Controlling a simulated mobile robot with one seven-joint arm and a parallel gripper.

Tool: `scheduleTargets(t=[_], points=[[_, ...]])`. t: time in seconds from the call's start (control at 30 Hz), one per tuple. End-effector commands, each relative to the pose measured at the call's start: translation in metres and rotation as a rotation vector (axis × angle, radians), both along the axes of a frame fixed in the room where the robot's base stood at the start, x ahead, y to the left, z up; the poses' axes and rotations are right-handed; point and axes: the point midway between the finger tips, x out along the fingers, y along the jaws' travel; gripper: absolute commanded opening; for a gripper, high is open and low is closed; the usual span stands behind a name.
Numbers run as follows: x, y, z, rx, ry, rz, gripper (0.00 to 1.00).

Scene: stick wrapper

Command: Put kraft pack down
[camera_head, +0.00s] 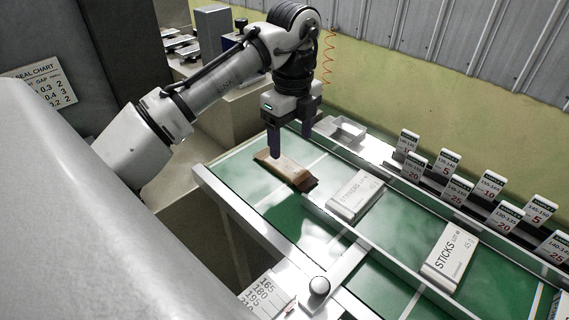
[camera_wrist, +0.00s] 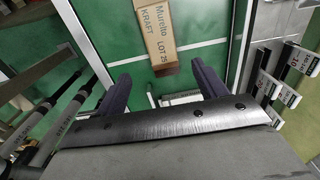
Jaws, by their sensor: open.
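The kraft pack (camera_head: 286,169) is a brown packet that lies on the green belt (camera_head: 240,172) at its far left end. In the wrist view the kraft pack (camera_wrist: 155,32) shows its printed label, "Muretto KRAFT LOT 25". My gripper (camera_head: 291,145) is over the pack, its fingers pointing down. In the wrist view my gripper (camera_wrist: 166,85) has its two dark fingers wide apart with nothing between the tips; the pack lies beyond them. Whether a finger touches the pack in the head view is hard to tell.
Two white packs, one (camera_head: 356,195) near the kraft pack and one marked "STICKS" (camera_head: 450,256) farther right, lie on the belt. A metal rail with several number cards (camera_head: 458,191) runs along the back. A bar with a round knob (camera_head: 319,287) crosses the front.

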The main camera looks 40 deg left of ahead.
Motion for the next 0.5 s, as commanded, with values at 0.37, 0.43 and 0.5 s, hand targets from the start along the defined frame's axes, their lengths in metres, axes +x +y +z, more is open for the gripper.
scheduleTargets(t=[0.37, 0.43, 0.5], points=[[0.001, -0.001, -0.034, 0.002, 0.002, 0.0, 0.71], [0.001, -0.001, -0.043, 0.001, 0.002, 0.0, 0.71], [0.002, -0.002, -0.052, 0.001, 0.003, -0.001, 0.71]])
